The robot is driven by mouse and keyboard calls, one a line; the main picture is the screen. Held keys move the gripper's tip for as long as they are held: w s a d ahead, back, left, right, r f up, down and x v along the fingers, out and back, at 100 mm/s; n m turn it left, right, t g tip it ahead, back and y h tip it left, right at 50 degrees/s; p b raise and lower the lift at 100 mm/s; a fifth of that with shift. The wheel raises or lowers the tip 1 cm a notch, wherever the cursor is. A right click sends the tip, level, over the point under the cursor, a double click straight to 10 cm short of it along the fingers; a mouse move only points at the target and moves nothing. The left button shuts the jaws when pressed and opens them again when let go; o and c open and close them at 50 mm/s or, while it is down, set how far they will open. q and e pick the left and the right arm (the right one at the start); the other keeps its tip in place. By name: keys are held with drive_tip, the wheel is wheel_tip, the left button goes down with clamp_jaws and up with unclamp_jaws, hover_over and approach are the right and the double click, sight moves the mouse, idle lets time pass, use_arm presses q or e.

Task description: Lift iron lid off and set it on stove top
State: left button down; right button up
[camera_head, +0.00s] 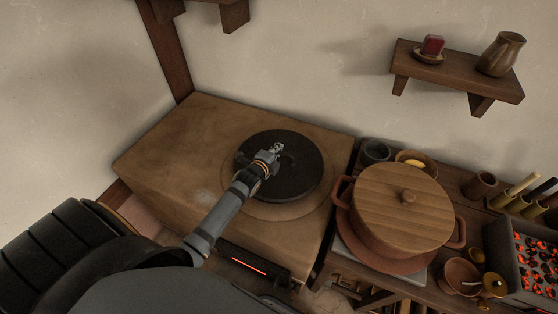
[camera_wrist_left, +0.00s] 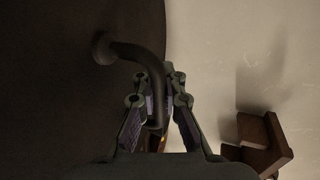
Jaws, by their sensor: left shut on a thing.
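The iron lid (camera_head: 300,182) is a dark round disc over the round ring (camera_head: 251,211) in the top of the clay stove (camera_head: 180,150). I cannot tell whether it touches the ring or is slightly above it. My left gripper (camera_head: 274,153) reaches over the lid and is shut on its handle. In the left wrist view the dark lid (camera_wrist_left: 60,80) fills the left side, and its curved handle (camera_wrist_left: 140,52) runs between the fingers of my left gripper (camera_wrist_left: 160,85). What lies under the lid is hidden. My right gripper is not in view.
A pot with a wooden lid (camera_head: 380,205) stands close on the right, beside a cup (camera_head: 375,152) and bowls. A brazier of glowing coals (camera_head: 533,270) is at the far right. A wall shelf (camera_head: 450,77) holds a jug (camera_head: 501,54). The stove's left part is bare.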

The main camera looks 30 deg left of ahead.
use_arm(q)
drive_tip(key=shift+s+d+r, duration=0.15)
drive_tip(key=shift+s, duration=0.2)
drive_tip(key=shift+w+r, duration=0.15)
wheel_tip(320, 180, up, 3)
drive_tip(key=shift+w+r, duration=0.1)
drive_tip(key=s+d+r, duration=0.3)
drive_tip(key=s+r, duration=0.6)
drive_tip(key=s, duration=0.4)
drive_tip(key=shift+d+p, duration=0.3)
drive_tip(key=shift+p, duration=0.1)
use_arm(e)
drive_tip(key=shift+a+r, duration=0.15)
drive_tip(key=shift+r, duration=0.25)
use_arm(q)
drive_tip(key=shift+s+r, duration=0.1)
